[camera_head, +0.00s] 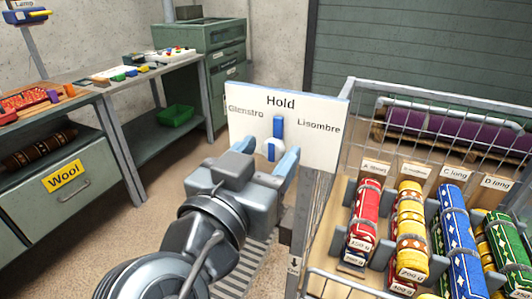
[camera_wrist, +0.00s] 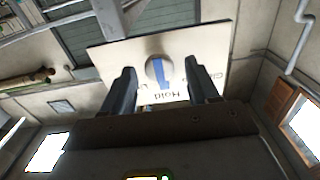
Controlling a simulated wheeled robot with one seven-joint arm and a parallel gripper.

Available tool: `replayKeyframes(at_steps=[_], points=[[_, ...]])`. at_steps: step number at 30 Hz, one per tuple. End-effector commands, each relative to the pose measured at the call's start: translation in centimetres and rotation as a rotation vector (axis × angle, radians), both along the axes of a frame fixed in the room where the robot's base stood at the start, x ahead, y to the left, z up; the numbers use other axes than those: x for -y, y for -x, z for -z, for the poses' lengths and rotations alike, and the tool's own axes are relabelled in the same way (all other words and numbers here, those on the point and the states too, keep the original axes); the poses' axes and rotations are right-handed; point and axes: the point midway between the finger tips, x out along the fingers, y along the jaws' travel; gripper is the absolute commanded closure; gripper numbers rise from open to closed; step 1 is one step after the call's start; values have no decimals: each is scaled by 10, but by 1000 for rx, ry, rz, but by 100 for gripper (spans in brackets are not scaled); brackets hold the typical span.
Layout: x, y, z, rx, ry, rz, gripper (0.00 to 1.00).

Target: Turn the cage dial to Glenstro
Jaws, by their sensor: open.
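The cage dial is a round pale knob (camera_wrist: 153,70) with a blue pointer (camera_head: 278,128), mounted on a white panel (camera_head: 322,148). The panel reads "Hold" at the top, "Glenstro" at the left and "Lisombre" at the right. The pointer stands upright, at "Hold". My gripper (camera_head: 267,152) is in front of the panel and open. In the wrist view, which shows the panel upside down, the dial appears between the two fingers (camera_wrist: 160,75), with a gap on each side. How deep the fingers reach around the knob, I cannot tell.
A wire cage (camera_head: 350,97) right of the panel holds several rolled rugs, including a red one (camera_head: 365,215) and a blue one (camera_head: 462,240). A workbench (camera_head: 150,82) and a drawer unit marked "Wool" (camera_head: 45,205) stand at the left. A green bin (camera_head: 175,116) sits under the bench.

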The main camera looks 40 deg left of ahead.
Motion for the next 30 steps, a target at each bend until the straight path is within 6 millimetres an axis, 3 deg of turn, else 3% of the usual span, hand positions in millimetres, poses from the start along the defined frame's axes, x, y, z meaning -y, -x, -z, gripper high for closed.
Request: replayKeyframes(at_steps=[3,20,30], points=[[0,0,0,0,0,0,41],[0,0,0,0,1,0,94],[0,0,0,11,52,1,95]])
